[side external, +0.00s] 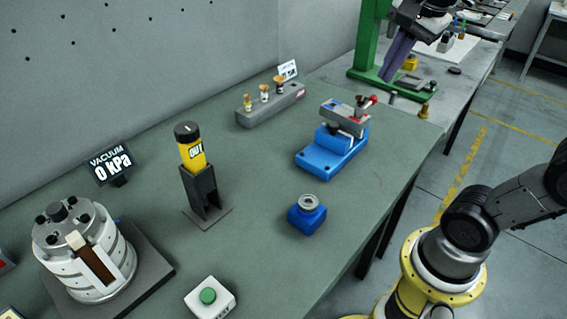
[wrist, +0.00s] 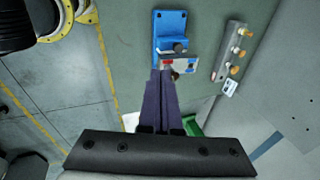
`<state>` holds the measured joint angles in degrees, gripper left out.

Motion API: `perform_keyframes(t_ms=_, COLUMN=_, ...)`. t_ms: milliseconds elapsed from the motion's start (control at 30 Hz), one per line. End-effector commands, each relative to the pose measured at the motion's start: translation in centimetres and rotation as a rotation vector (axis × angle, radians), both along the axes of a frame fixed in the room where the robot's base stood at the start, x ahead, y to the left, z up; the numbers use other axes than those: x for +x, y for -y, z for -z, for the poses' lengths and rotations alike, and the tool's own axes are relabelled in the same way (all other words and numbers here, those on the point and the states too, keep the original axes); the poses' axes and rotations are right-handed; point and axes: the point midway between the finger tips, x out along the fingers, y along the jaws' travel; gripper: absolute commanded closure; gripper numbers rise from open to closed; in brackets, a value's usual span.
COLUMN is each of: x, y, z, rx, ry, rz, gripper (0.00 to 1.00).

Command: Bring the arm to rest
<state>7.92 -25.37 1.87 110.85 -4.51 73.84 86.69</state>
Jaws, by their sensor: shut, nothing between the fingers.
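My gripper (side external: 390,74) is at the top right of the side view, high over the far end of the bench near a green stand (side external: 364,45). Its long dark purple fingers point down and are shut with nothing between them. In the wrist view my gripper (wrist: 161,75) shows its fingers together, their tips overlapping the view of the blue fixture (wrist: 170,22). That blue fixture (side external: 330,152), with a grey top block and a red knob, stands on the bench, apart from the fingers in the side view.

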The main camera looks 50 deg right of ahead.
Motion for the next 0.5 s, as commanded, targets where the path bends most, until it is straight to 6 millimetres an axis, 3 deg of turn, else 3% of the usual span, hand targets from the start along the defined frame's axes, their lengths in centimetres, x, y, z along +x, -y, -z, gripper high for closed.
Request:
perform_keyframes(t_ms=33, x=-1.4, y=-1.1, z=1.0, rx=-0.031, ry=0.011, rz=-0.141, gripper=1.0)
perform_keyframes(t_ms=200, x=-4.6, y=-3.4, z=4.7, rx=-0.157, ry=0.042, rz=-0.59, gripper=1.0)
perform_keyframes(t_ms=500, x=-7.2, y=-4.8, z=10.8, rx=-0.4, ry=0.039, rz=-1.24, gripper=1.0)
